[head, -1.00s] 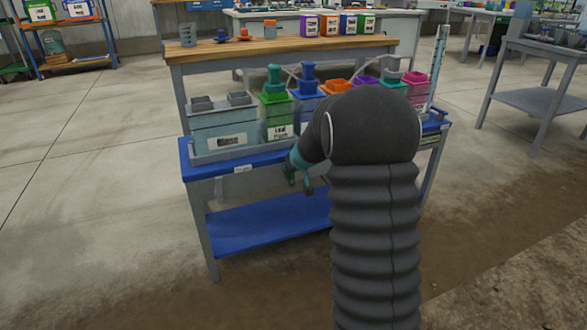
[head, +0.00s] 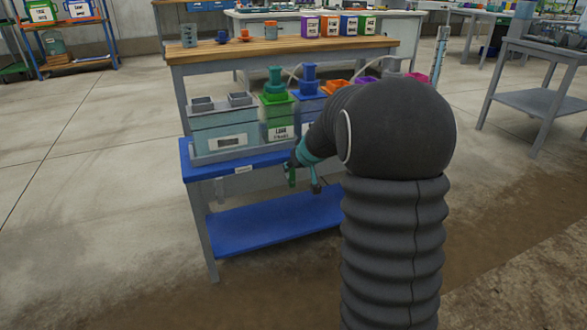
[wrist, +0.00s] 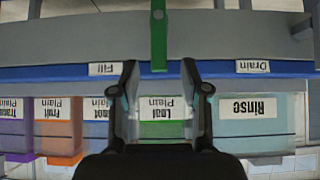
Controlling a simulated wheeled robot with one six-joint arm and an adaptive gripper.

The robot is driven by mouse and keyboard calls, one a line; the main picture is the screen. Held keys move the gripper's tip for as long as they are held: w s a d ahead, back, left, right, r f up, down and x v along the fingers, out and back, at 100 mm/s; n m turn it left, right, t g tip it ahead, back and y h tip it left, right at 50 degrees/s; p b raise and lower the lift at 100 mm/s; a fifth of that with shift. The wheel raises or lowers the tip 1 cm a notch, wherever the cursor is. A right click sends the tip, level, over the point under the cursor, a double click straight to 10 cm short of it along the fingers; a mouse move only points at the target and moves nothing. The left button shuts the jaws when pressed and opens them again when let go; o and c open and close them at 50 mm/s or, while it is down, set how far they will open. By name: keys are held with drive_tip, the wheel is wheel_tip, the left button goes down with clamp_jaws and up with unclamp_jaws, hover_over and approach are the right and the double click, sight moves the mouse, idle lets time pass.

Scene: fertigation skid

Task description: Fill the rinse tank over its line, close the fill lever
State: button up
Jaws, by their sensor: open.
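The rinse tank (head: 222,121) is a pale blue-grey box on the left of the blue bench. In the wrist view, which is upside down, its Rinse label shows on the tank (wrist: 248,112). I cannot tell its liquid level or its line. A Fill label (wrist: 110,69) and a Drain label (wrist: 252,66) sit on the blue bench edge. A green upright bar (wrist: 159,38) lies between the two labels across that edge; I cannot tell if it is the fill lever. My gripper (wrist: 159,75) is open, fingers on either side of the bar's line. It also shows below the bench edge (head: 304,180).
A green Leaf Plain box (head: 279,118) stands right of the rinse tank, with more coloured boxes beyond, partly behind my arm. The blue lower shelf (head: 265,222) is empty. A wooden-topped bench (head: 280,50) stands behind. Open floor lies to the left.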

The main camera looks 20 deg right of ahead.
drive_tip(key=v, duration=0.6)
drive_tip(key=shift+s, duration=0.1)
idle(0.4)
drive_tip(key=s+a+f+m+g+y+p, duration=0.1)
drive_tip(key=s+a+f+g, duration=0.15)
drive_tip(key=s, duration=0.45)
drive_tip(key=s+a+f+m+g, duration=0.1)
drive_tip(key=s+a+m+g, duration=0.1)
drive_tip(key=s+a, duration=0.3)
drive_tip(key=s+a+r+n+p, duration=0.1)
drive_tip(key=s+a+r+p, duration=0.1)
drive_tip(key=s+r, duration=0.2)
drive_tip(key=s+a+r+n+p, duration=0.1)
drive_tip(key=s+r, duration=0.4)
drive_tip(key=s, duration=0.6)
drive_tip(key=s+a+r+t+h+p, duration=0.1)
drive_tip(key=s+a+r+p, duration=0.2)
drive_tip(key=s, duration=0.5)
drive_tip(key=shift+r+n+p, duration=0.4)
drive_tip(key=shift+r+p, duration=0.05)
drive_tip(key=shift+r, duration=0.3)
